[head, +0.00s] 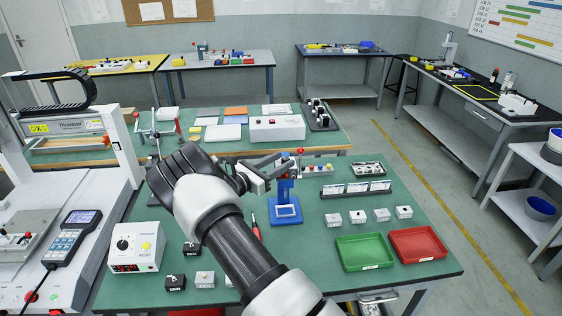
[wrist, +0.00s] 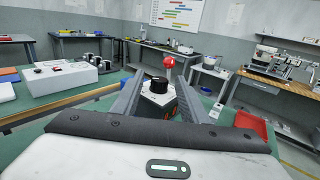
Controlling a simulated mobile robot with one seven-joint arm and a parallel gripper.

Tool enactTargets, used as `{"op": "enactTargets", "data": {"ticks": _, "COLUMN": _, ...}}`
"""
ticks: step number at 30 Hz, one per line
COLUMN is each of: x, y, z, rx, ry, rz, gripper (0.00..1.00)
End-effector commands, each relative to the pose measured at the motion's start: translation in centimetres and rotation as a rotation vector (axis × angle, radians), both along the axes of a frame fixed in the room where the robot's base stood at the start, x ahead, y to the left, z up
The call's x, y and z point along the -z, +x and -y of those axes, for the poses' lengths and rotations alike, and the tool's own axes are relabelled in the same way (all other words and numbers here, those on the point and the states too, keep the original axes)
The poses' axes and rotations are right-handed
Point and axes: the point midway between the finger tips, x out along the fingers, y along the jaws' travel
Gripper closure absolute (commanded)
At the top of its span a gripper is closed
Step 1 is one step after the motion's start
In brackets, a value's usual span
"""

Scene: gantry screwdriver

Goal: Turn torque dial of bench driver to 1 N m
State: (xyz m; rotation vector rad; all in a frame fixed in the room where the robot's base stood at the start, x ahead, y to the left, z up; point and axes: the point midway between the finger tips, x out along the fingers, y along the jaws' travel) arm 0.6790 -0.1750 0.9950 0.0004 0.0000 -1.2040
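My gripper (head: 279,163) is in the middle of the green bench, its fingers spread apart and pointing right. It is near the top of a blue stand (head: 286,209). In the wrist view my gripper (wrist: 157,80) is open, and a black round knob (wrist: 159,84) on a white-and-dark body shows between its fingers. No contact with the knob is visible. A red ball (wrist: 169,62) shows just above and behind the knob. Dial markings are too small to read.
A green tray (head: 365,252) and a red tray (head: 418,244) lie at the front right. Several small white blocks (head: 381,214) stand behind them. A white gantry machine (head: 80,215) fills the left side. A white box (head: 277,128) stands on the bench behind.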

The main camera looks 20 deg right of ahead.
Motion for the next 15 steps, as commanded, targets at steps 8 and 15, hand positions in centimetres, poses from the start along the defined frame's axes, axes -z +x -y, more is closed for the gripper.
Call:
{"op": "enactTargets", "data": {"ticks": 8, "x": 0.04, "y": 0.22, "z": 0.56, "rx": -0.001, "ry": 0.000, "rz": -0.001, "gripper": 0.60}}
{"op": "enactTargets", "data": {"ticks": 15, "x": 0.02, "y": 0.21, "z": 0.54, "rx": 0.000, "ry": 0.000, "rz": 0.000, "gripper": 0.84}}
